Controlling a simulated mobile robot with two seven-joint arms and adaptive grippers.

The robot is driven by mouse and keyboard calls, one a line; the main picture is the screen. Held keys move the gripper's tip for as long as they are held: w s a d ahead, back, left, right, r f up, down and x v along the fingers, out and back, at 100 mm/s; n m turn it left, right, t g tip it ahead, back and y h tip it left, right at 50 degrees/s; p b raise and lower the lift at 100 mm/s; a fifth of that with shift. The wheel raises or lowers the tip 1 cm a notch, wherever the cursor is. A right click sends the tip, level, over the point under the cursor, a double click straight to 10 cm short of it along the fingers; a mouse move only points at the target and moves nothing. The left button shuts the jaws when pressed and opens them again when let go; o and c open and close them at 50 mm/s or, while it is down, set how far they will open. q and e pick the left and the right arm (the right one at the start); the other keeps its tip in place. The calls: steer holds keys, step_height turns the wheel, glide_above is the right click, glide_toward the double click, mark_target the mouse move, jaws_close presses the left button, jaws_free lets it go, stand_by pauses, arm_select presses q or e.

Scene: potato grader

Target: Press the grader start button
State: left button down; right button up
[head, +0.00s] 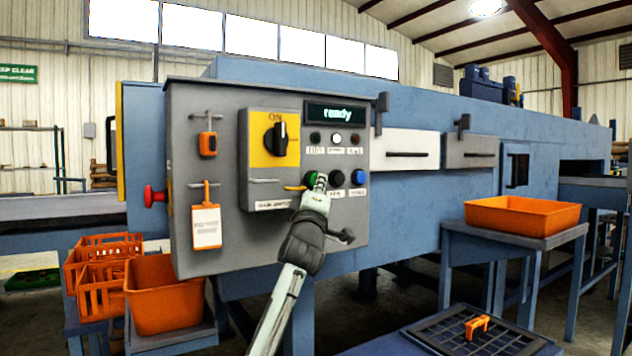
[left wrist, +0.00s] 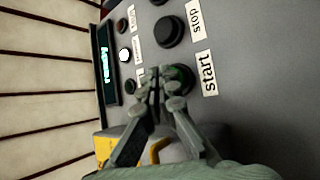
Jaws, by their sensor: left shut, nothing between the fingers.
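The grader control panel (head: 215,260) is a grey box with a display reading "ready". The green start button (head: 308,179) is on its lower part, mostly hidden behind my left gripper (head: 319,182). In the left wrist view the start button (left wrist: 183,77) shows beside its "start" label, with its green rim partly covered by the fingertips. My left gripper (left wrist: 162,80) is shut and empty, its fingertips at the button's face. Whether they touch it I cannot tell. My right gripper is not in view.
The dark stop button (left wrist: 170,32) is beside the start button; a blue button (head: 358,177) is farther right. A black rotary switch (head: 275,140) on a yellow plate points to ON. An orange padlock (head: 207,143) and tag (head: 206,226) hang at the left.

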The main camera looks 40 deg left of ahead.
arm_select(q)
steer(key=shift+w+a, duration=0.15)
steer(key=shift+a, duration=0.25)
stand_by(0.3)
steer(key=shift+d, duration=0.15)
steer(key=shift+s+d, duration=0.35)
steer(key=shift+d, duration=0.35)
steer(key=shift+s+d+b, duration=0.15)
steer(key=shift+s+d, duration=0.2)
steer(key=shift+d, duration=0.4)
steer(key=shift+s+d+b, duration=0.1)
steer(key=shift+s+d, duration=0.2)
steer(key=shift+d, duration=0.5)
steer(key=shift+s+d+b, duration=0.15)
steer(key=shift+s+d, duration=0.2)
steer(key=shift+d, duration=0.4)
